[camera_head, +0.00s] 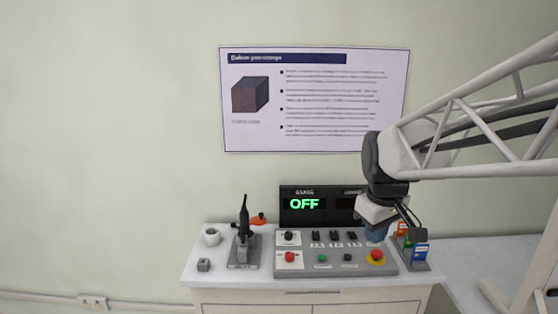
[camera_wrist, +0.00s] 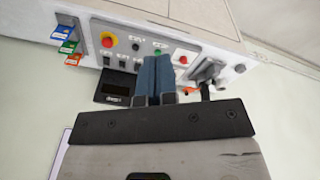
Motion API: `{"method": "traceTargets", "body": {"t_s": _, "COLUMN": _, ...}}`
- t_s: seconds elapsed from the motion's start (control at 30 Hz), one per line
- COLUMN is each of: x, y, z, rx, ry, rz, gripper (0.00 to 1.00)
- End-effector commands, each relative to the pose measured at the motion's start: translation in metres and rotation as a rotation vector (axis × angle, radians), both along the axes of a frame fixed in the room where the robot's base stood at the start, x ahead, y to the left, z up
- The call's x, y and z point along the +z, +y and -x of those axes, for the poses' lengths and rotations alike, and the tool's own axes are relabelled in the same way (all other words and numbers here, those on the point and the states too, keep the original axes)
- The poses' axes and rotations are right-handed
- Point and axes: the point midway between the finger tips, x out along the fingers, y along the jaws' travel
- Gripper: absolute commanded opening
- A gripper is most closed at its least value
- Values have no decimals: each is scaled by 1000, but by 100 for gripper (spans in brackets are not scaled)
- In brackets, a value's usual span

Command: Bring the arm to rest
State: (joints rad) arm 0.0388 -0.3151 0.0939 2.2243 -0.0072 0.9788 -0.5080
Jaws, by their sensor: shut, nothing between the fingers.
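My gripper (camera_head: 376,234) hangs from the arm above the right part of the grey control panel (camera_head: 340,268). In the wrist view its two blue fingers (camera_wrist: 154,78) are shut together with nothing between them. The panel lies beyond the fingertips in that view. I cannot tell from these frames how far the fingertips are above the panel, and in the head view the gripper hides part of it.
A display (camera_head: 305,204) reading OFF stands behind the panel. Left are a dark tool on a stand (camera_head: 243,245), a white mug (camera_head: 212,237) and a small grey block (camera_head: 203,265). Coloured cards (camera_head: 420,252) stand right. A red emergency button (camera_head: 377,255) is near the gripper.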

Motion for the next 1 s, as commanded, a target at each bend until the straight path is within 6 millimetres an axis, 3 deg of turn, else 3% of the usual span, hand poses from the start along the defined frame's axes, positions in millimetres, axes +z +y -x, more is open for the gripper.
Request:
{"method": "traceTargets", "body": {"t_s": 0.1, "x": -3, "y": 3, "z": 31, "rx": -68, "ry": -14, "rz": -11, "gripper": 0}}
{"method": "traceTargets", "body": {"t_s": 0.6, "x": -35, "y": 13, "z": 147, "rx": -367, "ry": -61, "rz": -71, "gripper": 0}}
{"method": "traceTargets", "body": {"t_s": 0.8, "x": -49, "y": 15, "z": 178, "rx": -451, "ry": -73, "rz": -90, "gripper": 0}}
{"method": "traceTargets", "body": {"t_s": 1.0, "x": -54, "y": 16, "z": 188, "rx": -483, "ry": -77, "rz": -97, "gripper": 0}}
